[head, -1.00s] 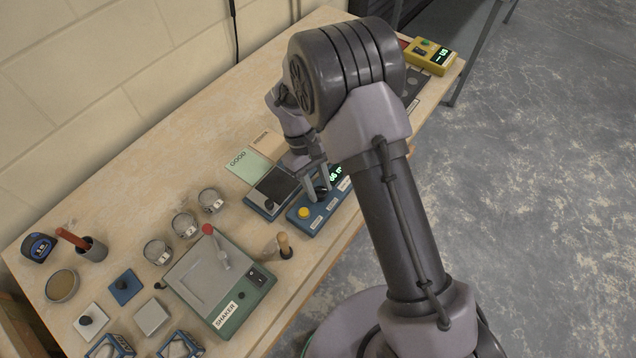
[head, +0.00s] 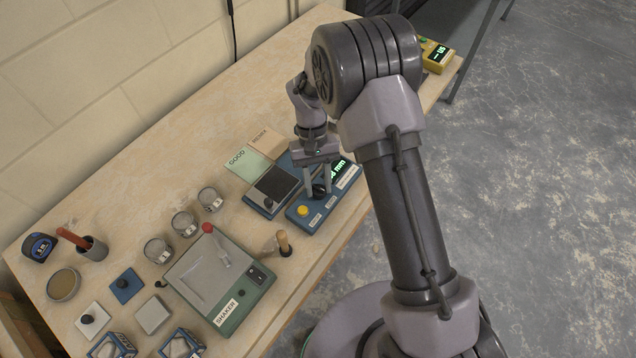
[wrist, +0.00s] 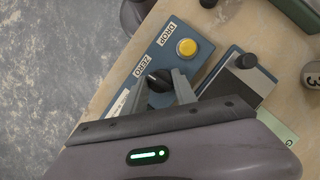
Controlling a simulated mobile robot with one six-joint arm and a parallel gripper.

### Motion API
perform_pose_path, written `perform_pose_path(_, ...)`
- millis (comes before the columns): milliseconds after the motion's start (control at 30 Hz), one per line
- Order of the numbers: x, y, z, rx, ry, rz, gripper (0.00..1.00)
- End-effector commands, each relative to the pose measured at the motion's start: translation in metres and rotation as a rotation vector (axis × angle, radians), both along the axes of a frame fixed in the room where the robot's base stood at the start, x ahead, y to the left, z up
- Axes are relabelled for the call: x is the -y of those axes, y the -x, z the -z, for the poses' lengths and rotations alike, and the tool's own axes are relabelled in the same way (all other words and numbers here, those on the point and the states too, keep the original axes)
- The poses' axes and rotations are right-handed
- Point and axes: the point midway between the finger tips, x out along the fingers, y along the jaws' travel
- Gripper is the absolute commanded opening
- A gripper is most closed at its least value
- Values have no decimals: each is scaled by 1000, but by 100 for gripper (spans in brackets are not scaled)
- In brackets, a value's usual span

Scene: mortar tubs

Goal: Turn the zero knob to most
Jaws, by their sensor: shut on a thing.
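The zero knob (wrist: 158,82) is a black round knob with a pale pointer mark, on a blue box (wrist: 207,52) beside the label ZERO. In the head view the knob (head: 319,190) shows between the fingers of my gripper (head: 318,192). In the wrist view my gripper (wrist: 160,88) has one finger on each side of the knob and is shut on it. The box also carries a yellow button (wrist: 187,47) by the label DROP. A green lit display (head: 340,168) on the box reads in mm, its digits partly hidden by my gripper.
A dark-plated device with a small black knob (wrist: 246,61) stands right beside the blue box. A yellow meter (head: 436,56) stands at the far end.

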Motion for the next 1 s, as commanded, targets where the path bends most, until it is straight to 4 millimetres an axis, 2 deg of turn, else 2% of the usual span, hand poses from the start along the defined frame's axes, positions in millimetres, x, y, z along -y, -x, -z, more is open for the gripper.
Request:
perform_pose_path(333, 0, 0, 0, 0, 0, 0, 0)
perform_pose_path(367, 0, 0, 0, 0, 0, 0, 39)
perform_pose_path(433, 0, 0, 0, 0, 0, 0, 53)
perform_pose_path(767, 0, -1, -2, 0, 0, 0, 54)
perform_pose_path(867, -1, -5, -12, 3, 0, -1, 54)
perform_pose_path(1000, -3, -18, -45, 4, -1, 0, 54)
